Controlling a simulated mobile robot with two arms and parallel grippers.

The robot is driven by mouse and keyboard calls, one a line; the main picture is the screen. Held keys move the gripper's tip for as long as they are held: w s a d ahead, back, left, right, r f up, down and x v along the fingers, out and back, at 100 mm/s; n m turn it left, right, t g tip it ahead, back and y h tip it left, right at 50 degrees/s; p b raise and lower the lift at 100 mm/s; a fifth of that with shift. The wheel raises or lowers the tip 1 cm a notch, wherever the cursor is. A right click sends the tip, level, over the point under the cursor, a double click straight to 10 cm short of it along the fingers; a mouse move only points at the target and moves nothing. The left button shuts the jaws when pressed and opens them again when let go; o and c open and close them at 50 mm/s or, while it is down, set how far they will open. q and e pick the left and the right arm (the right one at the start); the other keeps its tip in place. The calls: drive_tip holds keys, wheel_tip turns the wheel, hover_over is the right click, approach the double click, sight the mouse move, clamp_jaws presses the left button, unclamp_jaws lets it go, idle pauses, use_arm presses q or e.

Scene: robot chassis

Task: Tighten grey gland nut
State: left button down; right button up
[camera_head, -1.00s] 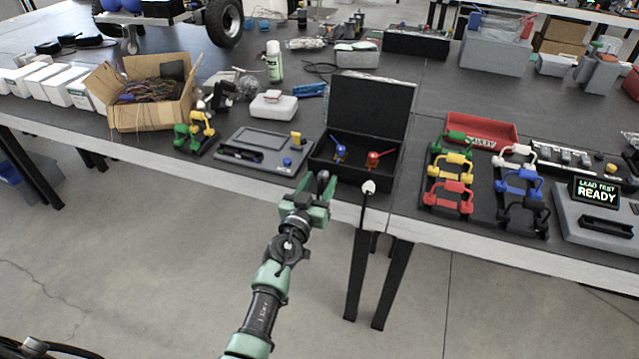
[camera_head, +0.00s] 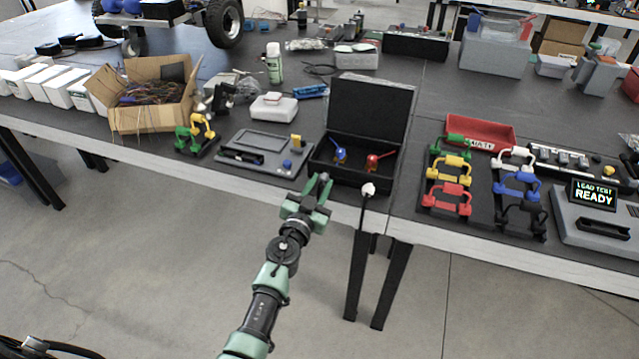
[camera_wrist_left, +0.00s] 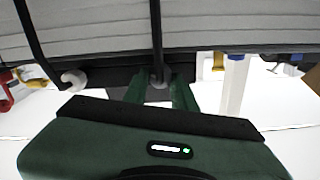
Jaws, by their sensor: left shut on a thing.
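A black box (camera_head: 350,184) with its lid open stands at the table's front edge, a blue handle (camera_head: 341,153) and a red handle (camera_head: 374,161) inside. My left gripper (camera_head: 321,181) is at the box's front left. In the left wrist view the fingers (camera_wrist_left: 161,92) are shut on the grey gland nut (camera_wrist_left: 160,78), with a black cable running from it. The gripper largely hides this nut in the head view. A whitish gland nut (camera_head: 369,188) with its own cable is to the right, apart from the gripper; it also shows in the left wrist view (camera_wrist_left: 73,80).
A grey panel (camera_head: 262,153) lies left of the box. To the right are coloured handles on black racks (camera_head: 450,195), a red tray (camera_head: 480,131) and a unit reading "LEAD TEST READY" (camera_head: 594,192).

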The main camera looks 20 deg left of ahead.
use_arm(q)
drive_tip(key=m, duration=0.5)
drive_tip(key=shift+f, duration=0.15)
drive_tip(key=m, duration=0.5)
drive_tip(key=shift+d, duration=0.1)
drive_tip(key=shift+m+b, duration=0.35)
drive_tip(key=shift+m, duration=0.85)
drive_tip(key=c, duration=1.1)
unclamp_jaws()
drive_tip(key=shift+c, duration=0.2)
drive_tip(key=shift+s, duration=0.1)
